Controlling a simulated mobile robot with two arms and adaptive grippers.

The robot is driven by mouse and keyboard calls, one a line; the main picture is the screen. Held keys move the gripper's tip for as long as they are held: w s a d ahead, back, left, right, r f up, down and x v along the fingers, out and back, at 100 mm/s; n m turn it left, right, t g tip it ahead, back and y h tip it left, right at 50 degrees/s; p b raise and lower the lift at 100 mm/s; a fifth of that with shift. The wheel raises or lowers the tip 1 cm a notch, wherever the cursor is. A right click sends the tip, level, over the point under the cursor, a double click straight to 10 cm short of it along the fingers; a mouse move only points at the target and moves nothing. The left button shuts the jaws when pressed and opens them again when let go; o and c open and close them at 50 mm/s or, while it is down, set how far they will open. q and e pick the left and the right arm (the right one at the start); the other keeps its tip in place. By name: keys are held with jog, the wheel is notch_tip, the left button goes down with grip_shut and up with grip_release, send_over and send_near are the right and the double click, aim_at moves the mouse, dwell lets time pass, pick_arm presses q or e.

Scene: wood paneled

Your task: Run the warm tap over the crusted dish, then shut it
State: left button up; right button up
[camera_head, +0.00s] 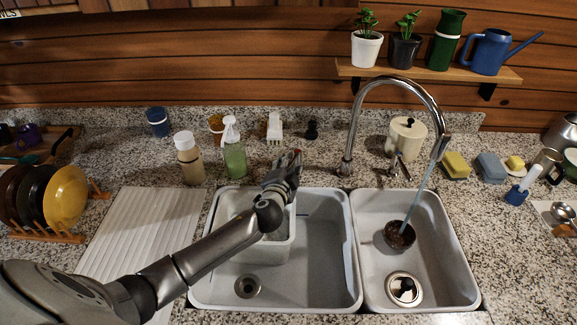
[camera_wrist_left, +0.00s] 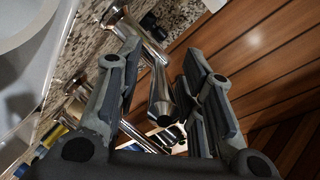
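The chrome tap (camera_head: 349,140) arches over the right basin, and a thin bluish stream of water (camera_head: 421,195) runs from its spout. The water falls into a small dark dish (camera_head: 399,236) lying in the right basin; its crust is too small to make out. A chrome lever (camera_head: 396,169) stands on the counter right of the tap base. My left gripper (camera_head: 293,158) is above the back of the left basin, left of the tap. In the left wrist view it (camera_wrist_left: 162,60) is open, with chrome tap parts (camera_wrist_left: 161,100) seen between its fingers. My right gripper is out of view.
A soap bottle (camera_head: 234,150) and a beige bottle (camera_head: 188,160) stand left of my gripper. A cream canister (camera_head: 406,137) is behind the lever. Sponges (camera_head: 456,165) lie to the right. A white tub (camera_head: 264,240) sits in the left basin (camera_head: 325,270). A plant shelf (camera_head: 430,72) hangs above.

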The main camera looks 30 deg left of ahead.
pick_arm(q)
grip_shut()
dwell(0.3)
jog(key=y+b, duration=0.1)
jog(key=d+n+y, duration=0.1)
jog(key=n+g+b, duration=0.1)
jog(key=shift+w+d+f+y+b, duration=0.2)
jog(key=shift+d+y+b, duration=0.05)
jog(key=shift+y+b, duration=0.15)
jog(key=shift+w+d+n+g+y+b, duration=0.1)
jog(key=shift+d+n+g+y+b, duration=0.15)
jog(key=shift+n+y+b, duration=0.25)
jog(key=shift+d+n+g+y+b, duration=0.15)
jog(key=shift+n+g+y+b, duration=0.25)
jog(key=shift+b, duration=0.1)
jog(key=shift+d+r+y+b, duration=0.1)
jog(key=shift+y+b, duration=0.2)
jog(key=shift+y, duration=0.1)
jog(key=shift+n+g, duration=0.25)
jog(key=shift+n, duration=0.05)
